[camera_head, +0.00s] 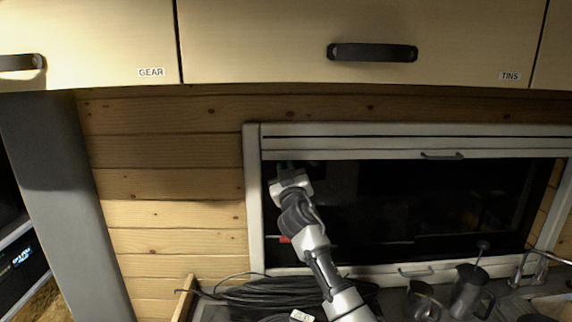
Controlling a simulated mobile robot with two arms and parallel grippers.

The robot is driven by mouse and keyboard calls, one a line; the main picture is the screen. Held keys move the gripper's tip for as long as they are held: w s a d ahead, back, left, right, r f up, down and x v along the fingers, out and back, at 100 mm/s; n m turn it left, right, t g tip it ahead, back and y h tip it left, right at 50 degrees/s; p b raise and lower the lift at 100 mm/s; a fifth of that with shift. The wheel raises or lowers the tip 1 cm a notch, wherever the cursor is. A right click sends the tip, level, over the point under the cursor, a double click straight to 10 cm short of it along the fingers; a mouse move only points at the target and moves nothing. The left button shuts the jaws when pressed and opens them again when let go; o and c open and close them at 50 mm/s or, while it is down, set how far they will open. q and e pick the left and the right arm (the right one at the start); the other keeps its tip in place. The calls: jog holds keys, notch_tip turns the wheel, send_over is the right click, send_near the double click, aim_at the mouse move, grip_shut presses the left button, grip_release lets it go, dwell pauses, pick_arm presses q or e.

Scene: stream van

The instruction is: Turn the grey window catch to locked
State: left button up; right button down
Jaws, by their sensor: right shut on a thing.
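My right arm comes up from the bottom middle, and my right gripper (286,170) is at the upper left part of the window (430,210), just inside its pale frame (254,210). It is shut on what seems to be the grey window catch; the gripper and the dark glass hide the catch, so its angle cannot be told. A small red mark (284,239) shows below the gripper, beside my arm. My left gripper is not in view.
Overhead lockers with dark handles (372,53) hang above the window. A coiled black cable (262,292) lies below it. A dark jug (468,292), a cup (424,301) and a tap (530,262) stand at the lower right. Bare plank wall (170,190) is to the left.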

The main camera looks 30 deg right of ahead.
jog(key=shift+n+y+p, duration=1)
jog(key=shift+n+p, duration=0.15)
jog(key=shift+n, duration=0.75)
jog(key=c, duration=1.1)
grip_release()
jog(key=shift+c, duration=0.2)
jog(key=b+v, duration=0.3)
jog(key=v, duration=0.7)
jog(key=shift+s+f+b, duration=0.2)
jog(key=shift+s+b, duration=0.1)
jog(key=shift+s, duration=0.05)
